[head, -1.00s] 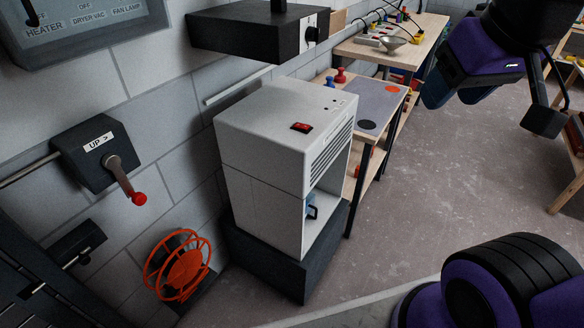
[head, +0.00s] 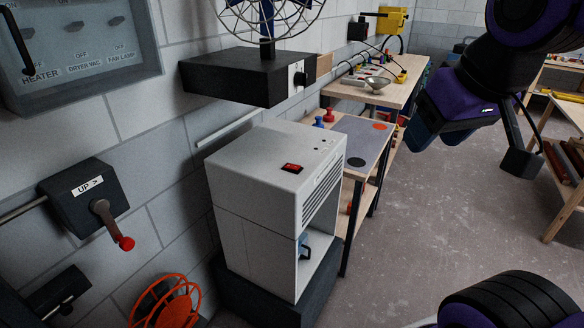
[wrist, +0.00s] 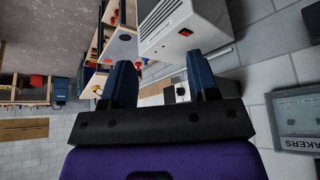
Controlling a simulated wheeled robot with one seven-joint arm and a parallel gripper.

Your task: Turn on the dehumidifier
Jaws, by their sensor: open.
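The dehumidifier (head: 255,185) is a white box with side vents and an open front bay. It stands on a dark plinth against the block wall. A red rocker switch (head: 291,168) sits on its top; I cannot tell which way it is set. In the wrist view the dehumidifier (wrist: 178,22) and its red switch (wrist: 186,32) show beyond the fingers. My gripper (wrist: 162,84) is open and empty, its two blue fingers apart. In the head view my gripper (head: 428,118) hangs right of the dehumidifier, clear of it.
A wall shelf with a fan (head: 265,75) overhangs behind the dehumidifier. A crank box marked UP (head: 78,192) and an orange reel (head: 165,302) are at left. A labelled switch panel (head: 80,50) is upper left. Wooden benches (head: 372,150) stand behind.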

